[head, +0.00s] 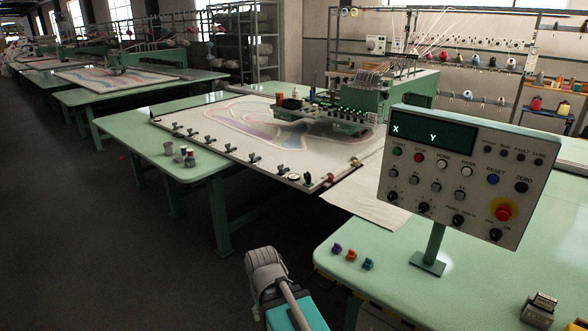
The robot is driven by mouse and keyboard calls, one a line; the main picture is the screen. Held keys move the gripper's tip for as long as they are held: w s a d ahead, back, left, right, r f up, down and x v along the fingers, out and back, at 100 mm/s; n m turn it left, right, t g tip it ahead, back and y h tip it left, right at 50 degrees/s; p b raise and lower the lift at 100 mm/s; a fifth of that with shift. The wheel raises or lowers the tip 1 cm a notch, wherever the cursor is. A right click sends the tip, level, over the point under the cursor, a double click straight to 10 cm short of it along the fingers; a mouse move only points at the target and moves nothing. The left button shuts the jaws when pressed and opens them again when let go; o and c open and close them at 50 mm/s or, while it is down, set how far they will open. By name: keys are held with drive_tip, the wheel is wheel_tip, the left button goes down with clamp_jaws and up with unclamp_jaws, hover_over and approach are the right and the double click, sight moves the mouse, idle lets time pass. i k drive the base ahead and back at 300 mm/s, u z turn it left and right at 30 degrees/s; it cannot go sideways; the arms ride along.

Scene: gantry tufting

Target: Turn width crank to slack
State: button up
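The stretched tufting cloth frame (270,132) lies on the near green table, with a colourful pattern drawn on it. Several dark clamps (229,148) line its near edge. At its near right corner are a small round light-and-dark fitting (294,177) and a red knob (331,178); a yellow-topped knob (356,162) is further along the right edge. I cannot tell which of these, if any, is the width crank. My gripper cannot be made out; only a grey and teal part of my arm shows at the bottom centre, well short of the frame.
A control panel (462,170) on a post stands on the right green table (400,245), blocking the view behind it. Three small coloured spools (351,255) sit near that table's edge. Cups (187,155) stand on the near table's left. The dark floor (90,250) at left is clear.

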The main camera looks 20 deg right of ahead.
sight(307, 178)
drive_tip(key=i, duration=0.85)
drive_tip(key=z, duration=0.4)
drive_tip(key=i, duration=1.1)
drive_tip(key=z, duration=0.25)
